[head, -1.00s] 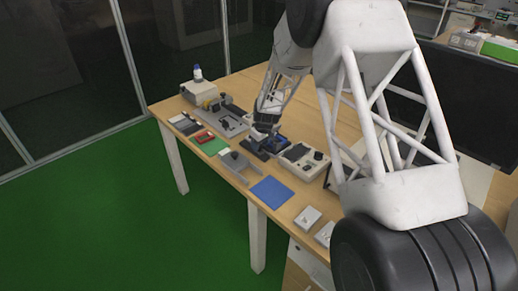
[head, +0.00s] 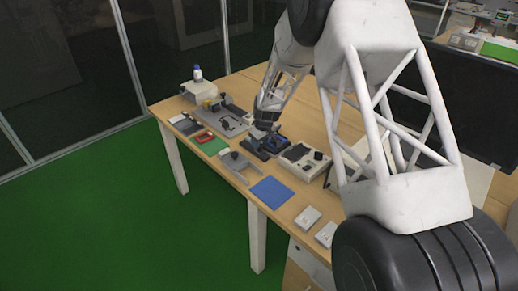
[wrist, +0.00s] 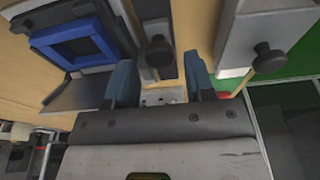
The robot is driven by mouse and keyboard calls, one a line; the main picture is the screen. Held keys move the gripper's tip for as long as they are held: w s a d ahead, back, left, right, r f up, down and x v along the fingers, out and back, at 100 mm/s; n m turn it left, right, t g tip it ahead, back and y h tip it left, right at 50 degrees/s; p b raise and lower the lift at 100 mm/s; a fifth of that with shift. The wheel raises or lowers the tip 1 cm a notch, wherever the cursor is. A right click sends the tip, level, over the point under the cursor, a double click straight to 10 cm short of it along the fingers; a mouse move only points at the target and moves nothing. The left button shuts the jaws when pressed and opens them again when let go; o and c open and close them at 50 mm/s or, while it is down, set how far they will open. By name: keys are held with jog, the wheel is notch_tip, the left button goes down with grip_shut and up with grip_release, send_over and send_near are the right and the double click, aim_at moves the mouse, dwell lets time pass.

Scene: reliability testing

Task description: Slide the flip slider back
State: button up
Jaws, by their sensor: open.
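In the wrist view, a dark round knob (wrist: 158,52) stands on a narrow grey rail between my open fingers; I take this to be the flip slider, though no label shows. My gripper (wrist: 160,78) has two blue fingertips, one on each side of the knob and apart from it. A blue-framed device (wrist: 68,46) lies beside the rail, at the left. In the head view, my gripper (head: 265,128) is just above the blue-and-dark device (head: 274,143); the rail's knob cannot be made out there.
A grey bracket (head: 238,167) with its own dark knob (wrist: 268,58) is close on the right in the wrist view. A blue mat (head: 271,191), a light control box (head: 304,158) and a grey plate fixture (head: 222,121) surround the work area.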

jog(key=shift+r, duration=1.3)
jog(key=shift+r+m, duration=0.1)
jog(key=shift+m, duration=0.2)
jog(key=m, duration=0.2)
jog(key=r+m, duration=0.1)
jog(key=m, duration=0.2)
jog(key=shift+a+r+m+g+h, duration=0.2)
jog(key=shift+m+g+h, duration=0.1)
jog(key=shift+g, duration=0.1)
jog(key=m, duration=0.2)
jog(key=r+m, duration=0.1)
jog(key=m, duration=0.1)
jog(key=m+h, duration=0.1)
jog(key=shift+w+r+m+g, duration=0.15)
jog(key=shift+r+m+g, duration=0.15)
jog(key=shift+m+g, duration=0.1)
jog(key=shift+f, duration=0.1)
jog(key=shift+f, duration=3.7)
jog(key=shift+r, duration=0.1)
